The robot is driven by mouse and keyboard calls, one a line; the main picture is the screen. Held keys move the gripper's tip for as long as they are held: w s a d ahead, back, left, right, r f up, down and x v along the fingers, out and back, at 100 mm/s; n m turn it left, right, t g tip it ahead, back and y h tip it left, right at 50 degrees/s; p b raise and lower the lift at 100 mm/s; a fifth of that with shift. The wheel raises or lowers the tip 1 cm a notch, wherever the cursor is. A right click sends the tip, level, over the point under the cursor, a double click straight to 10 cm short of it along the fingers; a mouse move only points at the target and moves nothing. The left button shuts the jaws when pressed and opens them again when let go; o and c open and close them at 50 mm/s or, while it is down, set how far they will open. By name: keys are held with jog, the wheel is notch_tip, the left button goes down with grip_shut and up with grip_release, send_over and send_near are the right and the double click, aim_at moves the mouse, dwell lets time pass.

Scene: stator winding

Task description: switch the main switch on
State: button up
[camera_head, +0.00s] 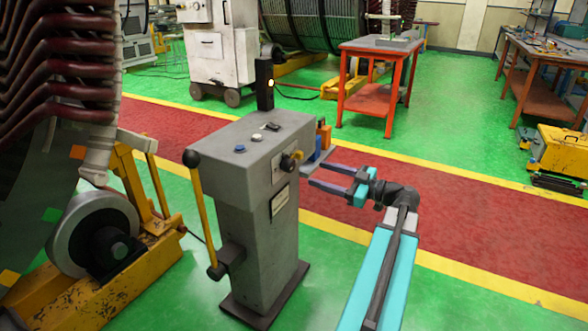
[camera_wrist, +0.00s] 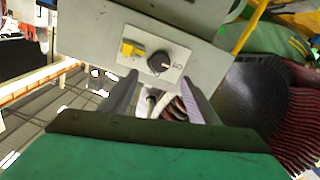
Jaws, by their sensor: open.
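The grey control pedestal (camera_head: 262,220) stands upright in the middle of the head view. A plate on its right-hand face carries a black rotary switch knob (camera_head: 288,162). In the wrist view the black knob (camera_wrist: 161,62) sits on a pale plate with a small dark mark, next to a yellow part (camera_wrist: 131,49). Which way the knob is set is not clear. My gripper (camera_head: 320,174) is open and empty, to the right of the pedestal, its fingers pointing toward that face. In the wrist view my gripper (camera_wrist: 158,78) has the knob between its fingertips in the picture, apparently not touching it.
An orange and blue item (camera_head: 322,138) sits close beside my fingers. The red floor lane (camera_head: 430,212) at right is clear.

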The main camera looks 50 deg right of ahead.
aim_at(292, 166)
jog(key=x, duration=1)
jog(key=shift+b, duration=0.3)
